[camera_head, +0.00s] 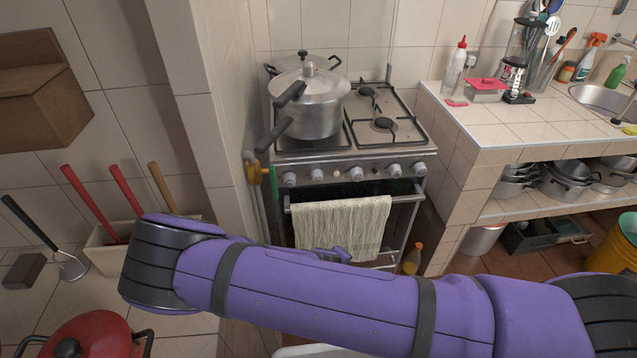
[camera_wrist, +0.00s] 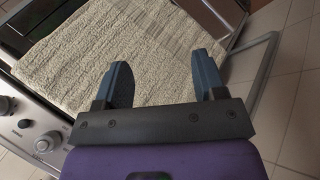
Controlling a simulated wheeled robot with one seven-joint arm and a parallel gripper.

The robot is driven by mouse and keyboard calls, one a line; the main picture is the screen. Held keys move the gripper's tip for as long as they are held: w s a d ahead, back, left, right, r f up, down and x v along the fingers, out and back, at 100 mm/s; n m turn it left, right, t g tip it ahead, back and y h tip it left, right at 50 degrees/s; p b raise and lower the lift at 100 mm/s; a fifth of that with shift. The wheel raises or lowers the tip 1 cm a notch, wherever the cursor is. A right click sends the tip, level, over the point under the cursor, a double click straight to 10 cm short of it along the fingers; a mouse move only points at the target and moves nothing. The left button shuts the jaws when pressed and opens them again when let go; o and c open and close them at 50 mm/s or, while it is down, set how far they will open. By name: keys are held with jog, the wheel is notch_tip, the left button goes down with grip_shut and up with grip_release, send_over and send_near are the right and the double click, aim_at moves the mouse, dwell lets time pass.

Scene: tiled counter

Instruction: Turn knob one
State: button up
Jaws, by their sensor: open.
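The stove (camera_head: 335,155) has a front panel with a row of several round, light-coloured knobs. The leftmost knob (camera_head: 289,180) and the rightmost knob (camera_head: 420,168) both show in the head view. Nothing in view marks which is knob one. In the wrist view, one knob (camera_wrist: 43,145) is at the lower left, to the left of my gripper (camera_wrist: 162,70). My gripper is open and empty, its two blue fingers apart in front of the towel. No knob is between the fingers. In the head view, my purple arm crosses the foreground and my fingertips cannot be made out.
A beige towel (camera_head: 340,225) hangs from the oven handle below the knobs. A pressure cooker (camera_head: 308,100) stands on the stove, its handles jutting left. A tiled wall edge (camera_head: 225,150) is close on the left. A tiled counter (camera_head: 520,125) is on the right.

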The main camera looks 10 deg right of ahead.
jog(key=w+a+r+m+t+y, duration=0.3)
jog(key=w+r+t, duration=0.1)
jog(key=r+t, duration=0.1)
jog(key=m+t+y, duration=0.2)
jog(key=t+y, duration=0.1)
jog(key=t, duration=0.4)
send_near(318, 181)
jog(key=w, duration=0.9)
jog(key=shift+w+a, duration=0.1)
jog(key=shift+a, duration=0.3)
jog(key=c, duration=0.9)
